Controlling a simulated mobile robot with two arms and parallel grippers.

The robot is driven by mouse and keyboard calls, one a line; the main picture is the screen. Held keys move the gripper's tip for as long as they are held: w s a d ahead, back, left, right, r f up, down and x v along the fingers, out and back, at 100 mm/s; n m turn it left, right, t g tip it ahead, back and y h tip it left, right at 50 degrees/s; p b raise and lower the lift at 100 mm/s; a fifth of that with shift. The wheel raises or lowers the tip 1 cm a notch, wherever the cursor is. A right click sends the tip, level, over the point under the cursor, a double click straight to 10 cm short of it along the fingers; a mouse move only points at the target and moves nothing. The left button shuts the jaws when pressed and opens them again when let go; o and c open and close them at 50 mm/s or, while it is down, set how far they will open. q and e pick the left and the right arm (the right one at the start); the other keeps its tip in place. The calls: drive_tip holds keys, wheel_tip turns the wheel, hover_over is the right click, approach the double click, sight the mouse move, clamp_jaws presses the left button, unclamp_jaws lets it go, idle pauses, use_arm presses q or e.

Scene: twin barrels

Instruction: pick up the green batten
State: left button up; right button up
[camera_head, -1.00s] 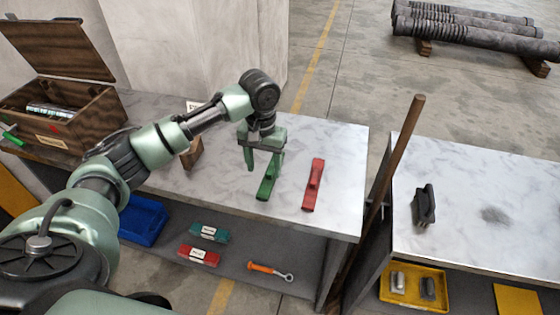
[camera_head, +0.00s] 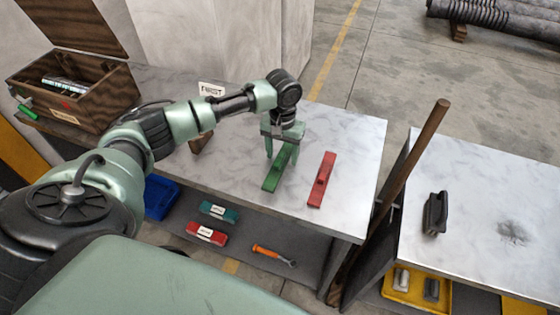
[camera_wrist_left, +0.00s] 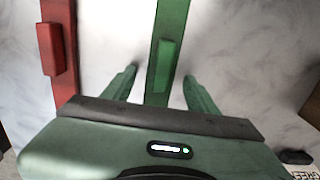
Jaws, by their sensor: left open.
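The green batten (camera_head: 274,181) lies on the marble-topped bench, a long bar with a raised block on top. It also shows in the left wrist view (camera_wrist_left: 172,18). My left gripper (camera_head: 280,155) is over the batten's far part, pointing down and open. In the left wrist view its two fingertips (camera_wrist_left: 159,77) appear on either side of the batten, with a gap on both sides. I cannot tell how far they have come down along it. The batten's far end is partly hidden by the gripper. My right gripper is not in view.
A red batten (camera_head: 321,181) lies to the right, also in the wrist view (camera_wrist_left: 63,85). A wooden box (camera_head: 90,108) stands at the left. A leaning brown pole (camera_head: 405,175) rises between the benches. The bench's shelf holds red and teal blocks.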

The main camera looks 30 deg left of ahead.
use_arm(q)
drive_tip(key=c, duration=1.2)
clamp_jaws()
drive_tip(key=shift+r, duration=0.1)
